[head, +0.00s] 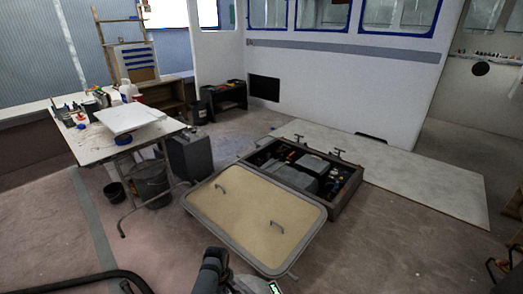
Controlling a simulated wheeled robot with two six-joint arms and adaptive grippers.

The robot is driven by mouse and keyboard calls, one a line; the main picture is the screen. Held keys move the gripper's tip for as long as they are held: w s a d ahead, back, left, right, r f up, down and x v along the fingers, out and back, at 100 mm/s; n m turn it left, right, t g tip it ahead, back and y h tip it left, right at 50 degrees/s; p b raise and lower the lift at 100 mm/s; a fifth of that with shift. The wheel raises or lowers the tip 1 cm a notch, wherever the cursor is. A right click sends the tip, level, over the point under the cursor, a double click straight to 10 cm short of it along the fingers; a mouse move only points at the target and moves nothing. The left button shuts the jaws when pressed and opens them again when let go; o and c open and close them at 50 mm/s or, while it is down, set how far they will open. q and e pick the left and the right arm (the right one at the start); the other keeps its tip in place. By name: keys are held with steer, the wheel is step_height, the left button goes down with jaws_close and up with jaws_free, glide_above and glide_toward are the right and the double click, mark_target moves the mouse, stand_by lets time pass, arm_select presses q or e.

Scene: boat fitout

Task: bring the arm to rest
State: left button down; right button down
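Neither of my grippers can be made out in the head view. A dark part at the bottom centre looks like a piece of my own arm, and no fingertips show on it. A tan hatch lid (243,222) with a grey rim and two handles lies on the floor in front of an open hatch frame (345,199). Dark equipment (308,172) sits inside the frame.
A table (92,142) with a white board (129,117) and bottles stands at the left. Buckets (151,180) are under it. A pale panel (430,186) lies behind the hatch. Open floor (400,255) is at the right.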

arm_select(q)
steer(key=s+a+r+m+t, duration=0.2)
steer(key=s+a+r+m, duration=0.35)
steer(key=s+a, duration=0.35)
steer(key=s+r+m+t, duration=0.2)
steer(key=s+r+m, duration=0.3)
steer(key=s+r, duration=0.55)
step_height(320, 180, down, 24)
steer(key=s+a+g+p, duration=0.2)
steer(key=s+a+f+g+p, duration=0.1)
steer(key=s+f, duration=1.3)
steer(key=s, duration=0.4)
steer(key=shift+s+a+y, duration=0.15)
steer(key=shift+s+y, duration=0.05)
steer(key=shift+y, duration=0.2)
steer(key=shift+f, duration=0.1)
